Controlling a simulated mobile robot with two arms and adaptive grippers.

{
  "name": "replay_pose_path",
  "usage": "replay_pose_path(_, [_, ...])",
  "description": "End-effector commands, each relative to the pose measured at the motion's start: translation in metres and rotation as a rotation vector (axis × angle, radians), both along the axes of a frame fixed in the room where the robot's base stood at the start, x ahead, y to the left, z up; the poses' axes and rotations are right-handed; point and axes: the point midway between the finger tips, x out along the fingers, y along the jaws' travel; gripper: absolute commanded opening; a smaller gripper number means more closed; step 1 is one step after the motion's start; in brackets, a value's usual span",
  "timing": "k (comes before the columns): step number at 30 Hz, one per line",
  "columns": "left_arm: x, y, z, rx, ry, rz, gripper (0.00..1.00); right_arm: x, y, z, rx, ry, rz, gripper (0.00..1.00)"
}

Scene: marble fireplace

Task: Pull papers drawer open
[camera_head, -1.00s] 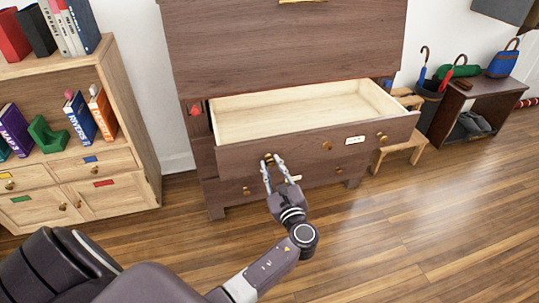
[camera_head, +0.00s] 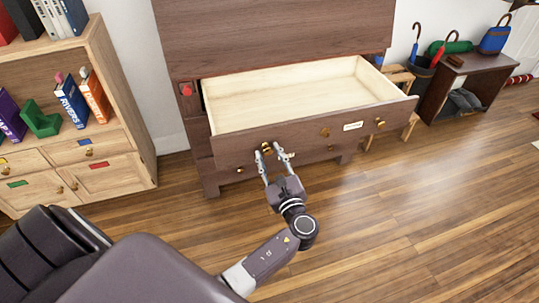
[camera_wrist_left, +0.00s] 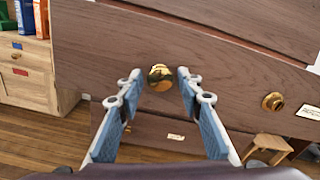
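The open drawer (camera_head: 300,142) sticks out from the brown wooden cabinet, its pale inside bare and empty. Its front carries brass knobs and a white label (camera_head: 353,126), whose text I cannot read. My left gripper (camera_head: 270,153) is at the drawer front by the left brass knob (camera_head: 266,148). In the left wrist view, the gripper (camera_wrist_left: 159,75) is open, with its two blue-padded fingers on either side of the knob (camera_wrist_left: 160,77). Gaps show between the fingers and the knob. Another knob (camera_wrist_left: 272,101) is to the right. My right gripper is not in view.
A light wooden bookshelf (camera_head: 125,95) with books and small drawers stands left. A small wooden stool (camera_head: 411,124) and a dark bench (camera_head: 455,85) are at right. Another drawer lies below the open one. The wooden floor (camera_head: 430,220) in front is clear.

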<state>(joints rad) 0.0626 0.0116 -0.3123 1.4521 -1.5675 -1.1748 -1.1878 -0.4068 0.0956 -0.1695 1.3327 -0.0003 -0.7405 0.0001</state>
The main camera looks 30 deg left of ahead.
Motion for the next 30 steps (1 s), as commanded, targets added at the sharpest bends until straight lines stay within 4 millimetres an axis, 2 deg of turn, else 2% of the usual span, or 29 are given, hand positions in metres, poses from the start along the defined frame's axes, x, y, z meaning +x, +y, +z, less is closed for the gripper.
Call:
replay_pose_path(9, [0.000, 0.000, 0.000, -0.001, 0.001, 0.000, 0.41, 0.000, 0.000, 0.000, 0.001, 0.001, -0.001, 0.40])
replay_pose_path(13, [-0.006, -0.007, -0.001, -0.001, 0.002, -0.002, 0.41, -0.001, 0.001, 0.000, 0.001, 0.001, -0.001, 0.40])
replay_pose_path(24, [-0.054, -0.064, -0.001, -0.003, 0.002, -0.001, 0.41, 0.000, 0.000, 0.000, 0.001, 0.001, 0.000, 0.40])
replay_pose_path(30, [-0.073, -0.085, -0.001, -0.001, 0.001, -0.001, 0.41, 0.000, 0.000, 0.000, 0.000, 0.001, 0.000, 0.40])
